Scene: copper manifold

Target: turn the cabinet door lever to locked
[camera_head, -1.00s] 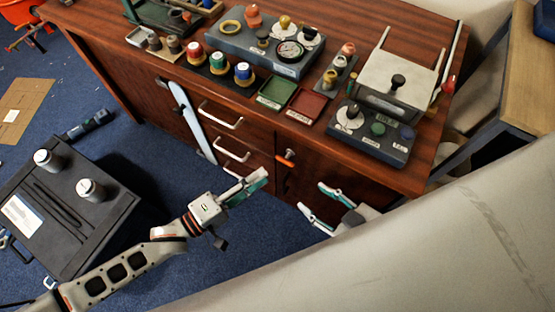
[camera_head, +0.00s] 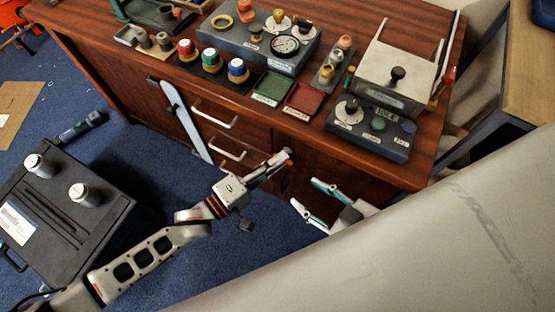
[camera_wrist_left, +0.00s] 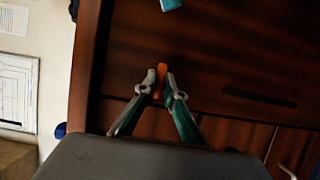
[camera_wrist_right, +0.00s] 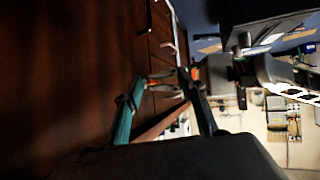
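The orange cabinet door lever (camera_head: 288,152) is on the front of the wooden cabinet, mostly hidden by my left gripper in the head view. My left gripper (camera_head: 281,157) is at the lever. In the left wrist view the orange lever (camera_wrist_left: 161,86) lies between the two fingertips of the left gripper (camera_wrist_left: 160,82), which are close together on either side of it. My right gripper (camera_head: 305,194) is open and empty in front of the cabinet, lower and to the right. It is also open in the right wrist view (camera_wrist_right: 157,88).
The cabinet top (camera_head: 205,93) carries a green tray (camera_head: 272,87), a red tray (camera_head: 304,98) and a grey control box (camera_head: 369,132). A black case (camera_head: 60,210) stands on the blue floor.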

